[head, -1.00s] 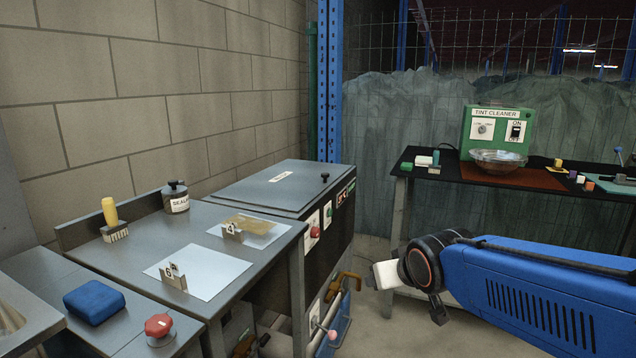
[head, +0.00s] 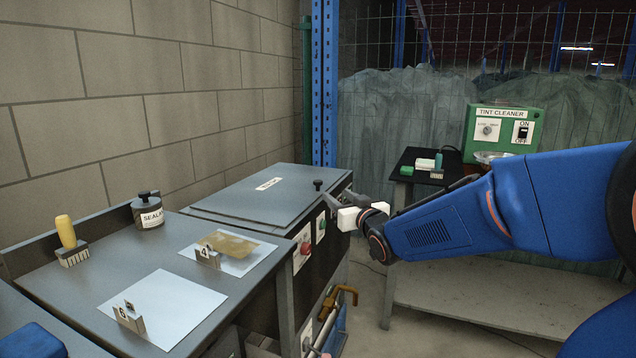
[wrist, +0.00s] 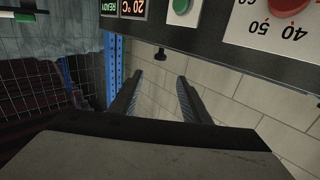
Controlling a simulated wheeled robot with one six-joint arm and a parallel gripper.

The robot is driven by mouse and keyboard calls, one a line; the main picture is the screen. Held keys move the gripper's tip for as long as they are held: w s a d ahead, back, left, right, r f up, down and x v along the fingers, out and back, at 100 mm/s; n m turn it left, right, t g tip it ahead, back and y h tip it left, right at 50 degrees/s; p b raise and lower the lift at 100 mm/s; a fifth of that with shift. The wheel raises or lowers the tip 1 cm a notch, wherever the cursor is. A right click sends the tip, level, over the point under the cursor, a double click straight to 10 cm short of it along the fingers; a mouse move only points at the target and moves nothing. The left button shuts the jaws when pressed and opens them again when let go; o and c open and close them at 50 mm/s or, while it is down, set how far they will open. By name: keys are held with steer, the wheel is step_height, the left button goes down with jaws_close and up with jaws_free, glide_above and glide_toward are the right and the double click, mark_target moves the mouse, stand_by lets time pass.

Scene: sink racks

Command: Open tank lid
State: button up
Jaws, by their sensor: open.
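The tank lid (head: 262,190) is a flat grey plate with a white label, lying shut on the tank at the back of the left bench. A black knob (head: 318,184) stands near its right front edge. In the wrist view the knob (wrist: 160,54) appears upside down, beyond and roughly between my two fingers. My gripper (head: 333,203) is open and empty, just right of the knob and apart from it. It also shows in the wrist view (wrist: 160,80), with both dark fingers spread. The head view shows the fingers only partly.
The tank's front panel (head: 304,250) carries a red knob and a green button. The bench holds a sealant jar (head: 148,212), a yellow-handled brush (head: 68,240) and two white sheets with numbered tags. A black table (head: 420,163) with a green tint cleaner stands behind my arm.

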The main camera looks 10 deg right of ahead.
mark_target(320, 182)
steer(key=w, duration=0.5)
steer(key=w+a, duration=0.1)
steer(key=w, duration=0.4)
steer(key=w+a, duration=0.1)
steer(key=w, duration=0.4)
steer(key=shift+w+a, duration=0.25)
steer(key=shift+w, duration=0.15)
steer(key=shift+c, duration=0.6)
jaws_close()
